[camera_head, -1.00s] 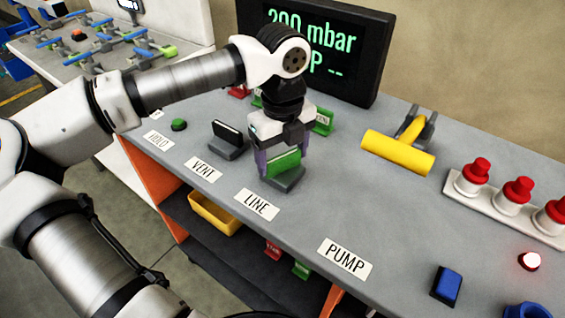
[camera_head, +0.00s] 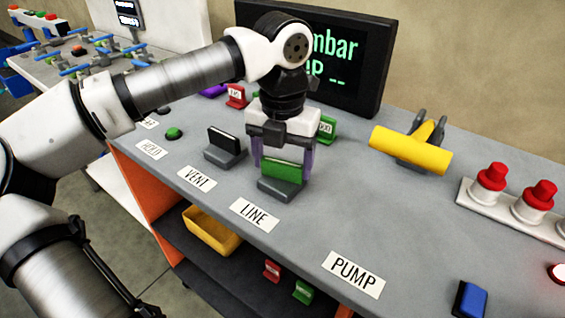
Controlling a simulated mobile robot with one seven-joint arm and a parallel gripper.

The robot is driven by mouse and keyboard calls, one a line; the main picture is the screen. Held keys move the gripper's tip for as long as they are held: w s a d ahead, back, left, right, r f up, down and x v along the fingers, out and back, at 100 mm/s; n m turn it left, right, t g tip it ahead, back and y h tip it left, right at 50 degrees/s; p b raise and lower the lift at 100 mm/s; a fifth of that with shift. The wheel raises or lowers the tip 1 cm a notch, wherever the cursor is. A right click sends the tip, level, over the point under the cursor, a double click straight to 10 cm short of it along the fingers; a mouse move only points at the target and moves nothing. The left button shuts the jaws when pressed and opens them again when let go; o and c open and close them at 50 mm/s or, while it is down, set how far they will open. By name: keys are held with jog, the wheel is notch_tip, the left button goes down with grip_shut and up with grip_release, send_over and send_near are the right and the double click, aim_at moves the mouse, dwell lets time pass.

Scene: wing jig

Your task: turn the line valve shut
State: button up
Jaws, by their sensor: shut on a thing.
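The line valve's green handle (camera_head: 283,172) stands upright on a dark grey base (camera_head: 281,188) behind the LINE label (camera_head: 254,214). It lies roughly parallel to the black vent valve handle. My gripper (camera_head: 282,165) points down over it, with its purple fingers at the two ends of the green handle, shut on it. The exact finger contact is small and partly hidden.
The black vent valve (camera_head: 224,143) stands close on the left. Red (camera_head: 236,95) and green (camera_head: 326,128) tags stand behind. A yellow handle (camera_head: 411,149) is to the right. The display (camera_head: 345,60) is partly hidden by my arm.

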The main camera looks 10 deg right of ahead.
aim_at(283, 162)
jog(key=shift+m, duration=1.3)
jog(key=shift+m+b, duration=0.3)
jog(key=o, duration=1)
notch_tip(283, 162, up, 14)
jog(key=shift+f, duration=0.1)
